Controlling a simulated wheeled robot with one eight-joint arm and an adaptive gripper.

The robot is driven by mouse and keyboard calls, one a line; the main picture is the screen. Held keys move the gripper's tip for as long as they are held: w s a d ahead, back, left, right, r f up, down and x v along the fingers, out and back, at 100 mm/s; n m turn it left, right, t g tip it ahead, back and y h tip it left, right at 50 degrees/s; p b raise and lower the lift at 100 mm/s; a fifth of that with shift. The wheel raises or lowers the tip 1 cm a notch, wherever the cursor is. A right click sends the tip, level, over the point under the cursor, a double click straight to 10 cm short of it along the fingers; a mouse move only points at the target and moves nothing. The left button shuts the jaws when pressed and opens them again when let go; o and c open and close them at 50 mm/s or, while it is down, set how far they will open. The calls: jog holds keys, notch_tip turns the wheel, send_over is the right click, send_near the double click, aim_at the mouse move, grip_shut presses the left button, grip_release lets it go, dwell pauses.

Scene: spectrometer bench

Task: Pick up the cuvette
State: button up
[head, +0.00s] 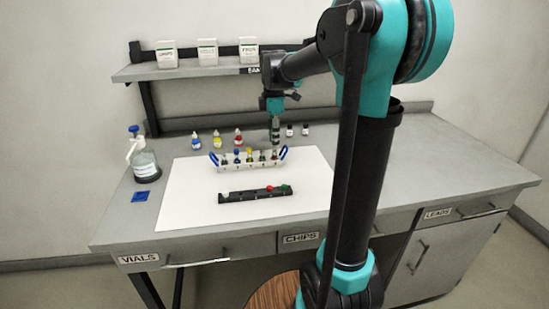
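No cuvette can be made out for certain at this size. A white rack (248,163) with blue end handles stands on the white mat (180,205) and holds several small capped vessels. My gripper (275,138) points down over or just behind the rack's right end. Its fingers are too small to tell whether they are open or shut, or whether they touch anything.
Dropper bottles (217,140) stand behind the rack, with small dark-capped bottles (297,130) to the right. A shelf (190,70) with white boxes is behind. The bench's right side is clear.

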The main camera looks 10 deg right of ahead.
aim_at(274, 151)
jog(key=shift+d+f, duration=0.1)
jog(key=shift+f, duration=2.5)
jog(key=c, duration=0.9)
